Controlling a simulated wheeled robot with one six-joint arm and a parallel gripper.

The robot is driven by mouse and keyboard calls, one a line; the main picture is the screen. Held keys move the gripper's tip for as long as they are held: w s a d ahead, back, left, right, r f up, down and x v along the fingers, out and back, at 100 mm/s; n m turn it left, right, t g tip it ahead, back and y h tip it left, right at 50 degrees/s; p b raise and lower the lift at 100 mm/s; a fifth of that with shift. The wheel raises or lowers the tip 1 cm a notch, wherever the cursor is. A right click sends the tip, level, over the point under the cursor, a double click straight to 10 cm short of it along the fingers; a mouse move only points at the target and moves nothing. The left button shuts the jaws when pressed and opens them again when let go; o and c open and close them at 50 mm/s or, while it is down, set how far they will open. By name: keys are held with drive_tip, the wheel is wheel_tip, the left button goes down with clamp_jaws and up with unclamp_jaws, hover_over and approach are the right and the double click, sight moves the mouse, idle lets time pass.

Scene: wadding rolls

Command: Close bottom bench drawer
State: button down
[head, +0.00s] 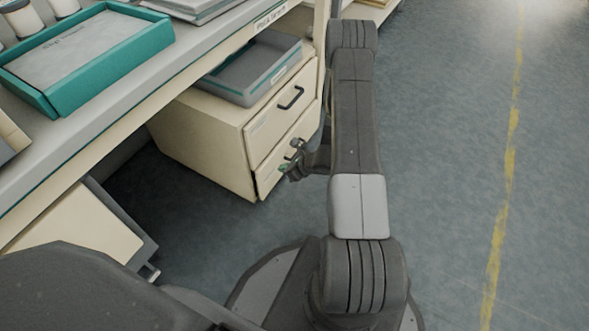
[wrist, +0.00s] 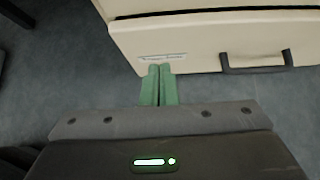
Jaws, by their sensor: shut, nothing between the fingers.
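The bottom drawer (head: 267,183) is the lower of two cream drawers in a cabinet under the bench. Its front (wrist: 205,38) fills the top of the wrist view, with a small label and a dark handle (wrist: 257,63). A thin dark gap runs above this front; I cannot tell whether the drawer is fully in. My gripper (head: 287,169) is at the drawer's front, partly hidden by my arm. In the wrist view its green fingers (wrist: 159,72) are together and empty, with tips at the label, left of the handle. I cannot tell whether they touch.
The top drawer (head: 284,107) looks flush, and a grey tray (head: 247,75) lies on the cabinet. The bench (head: 150,80) overhangs at left, carrying a teal tray (head: 140,50). Another cream unit (head: 75,225) stands at lower left. The floor (head: 450,150) at right is clear.

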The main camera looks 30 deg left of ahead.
sight(266, 161)
drive_tip(key=shift+w+a+f+b, duration=0.15)
drive_tip(key=shift+a+b, duration=0.3)
drive_tip(key=shift+a, duration=1.7)
drive_tip(key=shift+a+b, duration=0.35)
drive_tip(key=shift+a, duration=0.55)
drive_tip(key=shift+w+a, duration=0.2)
drive_tip(key=shift+a, duration=0.05)
